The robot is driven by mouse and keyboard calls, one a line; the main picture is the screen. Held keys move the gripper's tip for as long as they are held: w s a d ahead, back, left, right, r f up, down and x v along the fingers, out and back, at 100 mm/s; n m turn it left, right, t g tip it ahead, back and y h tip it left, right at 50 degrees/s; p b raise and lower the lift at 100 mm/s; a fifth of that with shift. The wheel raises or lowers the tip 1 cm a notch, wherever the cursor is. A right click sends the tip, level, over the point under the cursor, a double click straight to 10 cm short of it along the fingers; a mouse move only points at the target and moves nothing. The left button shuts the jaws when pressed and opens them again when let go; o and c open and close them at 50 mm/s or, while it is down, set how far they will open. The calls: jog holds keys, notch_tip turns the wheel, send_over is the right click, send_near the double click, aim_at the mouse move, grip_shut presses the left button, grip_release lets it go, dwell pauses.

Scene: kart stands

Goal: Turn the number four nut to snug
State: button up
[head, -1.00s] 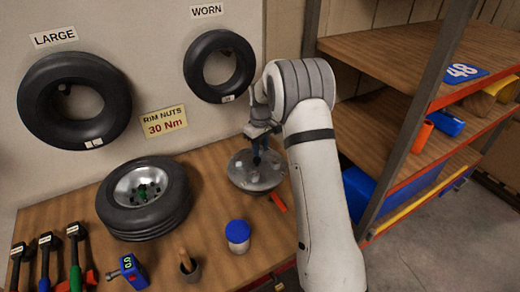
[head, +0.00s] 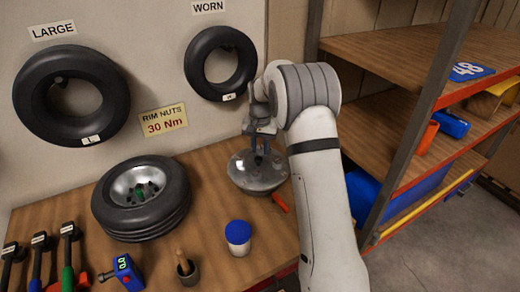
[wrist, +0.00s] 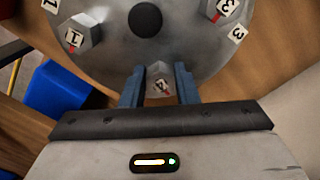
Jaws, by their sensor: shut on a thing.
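The grey metal rim half (head: 258,184) lies on the bench below my gripper (head: 260,155). In the wrist view its disc (wrist: 185,48) has a dark round centre. The number four nut (wrist: 159,80) sits between the two blue fingers of my gripper (wrist: 159,84), which is shut on it. Its small label is partly shaded and hard to read. My gripper hides part of the rim in the head view.
A tyre with a rim (head: 142,199) lies left of the rim half. A red object (head: 280,202) lies close by the rim half. Shelving (head: 400,140) stands at the right.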

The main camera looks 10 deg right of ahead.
jog(key=m, duration=0.3)
jog(key=shift+w+a+m+b, duration=0.1)
jog(key=shift+m+b, duration=0.2)
jog(key=shift+m, duration=0.1)
jog(key=m, duration=0.3)
jog(key=shift+w+a+m, duration=0.1)
jog(key=shift+m, duration=0.2)
jog(key=m, duration=0.6)
jog(key=shift+w+b, duration=0.2)
jog(key=shift+b, duration=0.2)
jog(key=shift+m, duration=0.3)
jog(key=o, duration=1)
